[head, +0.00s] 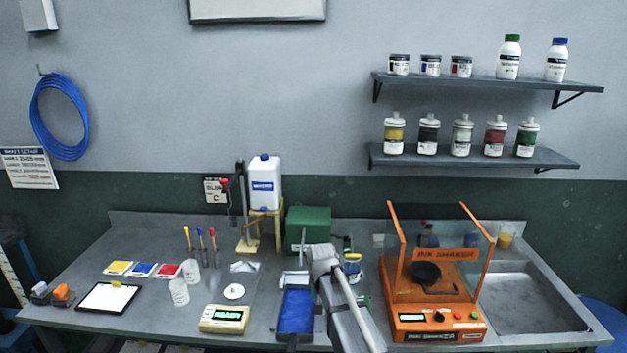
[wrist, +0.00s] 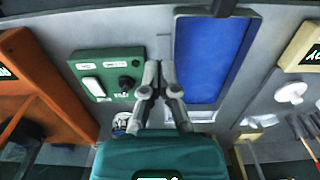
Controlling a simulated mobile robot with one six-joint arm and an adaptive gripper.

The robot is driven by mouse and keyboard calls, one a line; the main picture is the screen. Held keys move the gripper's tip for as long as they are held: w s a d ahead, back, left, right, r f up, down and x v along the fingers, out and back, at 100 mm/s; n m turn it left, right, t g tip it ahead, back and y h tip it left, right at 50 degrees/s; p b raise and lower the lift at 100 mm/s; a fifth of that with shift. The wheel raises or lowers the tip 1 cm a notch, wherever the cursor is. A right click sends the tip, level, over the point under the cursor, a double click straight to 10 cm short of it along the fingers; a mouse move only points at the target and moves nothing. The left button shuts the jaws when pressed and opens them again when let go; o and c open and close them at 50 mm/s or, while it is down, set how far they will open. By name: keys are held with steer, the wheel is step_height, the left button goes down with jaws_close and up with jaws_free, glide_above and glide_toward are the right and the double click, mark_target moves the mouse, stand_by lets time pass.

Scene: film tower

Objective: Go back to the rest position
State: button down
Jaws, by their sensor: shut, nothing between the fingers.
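My gripper (wrist: 157,68) shows in the wrist view with its two grey fingers closed together and nothing between them. It hangs over the bench between a green control panel (wrist: 98,62) with a black knob and a blue tray (wrist: 205,60). In the head view my arm reaches in from the bottom centre, beside the blue tray (head: 296,312). The arm hides part of the bench there, and the fingertips cannot be made out clearly in that view.
An orange ink shaker (head: 436,318) stands right of my arm, with a sink (head: 525,300) beyond it. A green box (head: 308,222) and a white jug (head: 263,190) stand behind. A scale (head: 224,318), cups and a clipboard (head: 107,298) lie left. Shelves (head: 475,158) hold bottles above.

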steer(key=s+d, duration=1.5)
steer(key=s, duration=0.1)
steer(key=shift+s+d, duration=0.35)
steer(key=shift+d, duration=0.05)
steer(key=c, duration=0.6)
jaws_free()
steer(key=shift+a, duration=0.15)
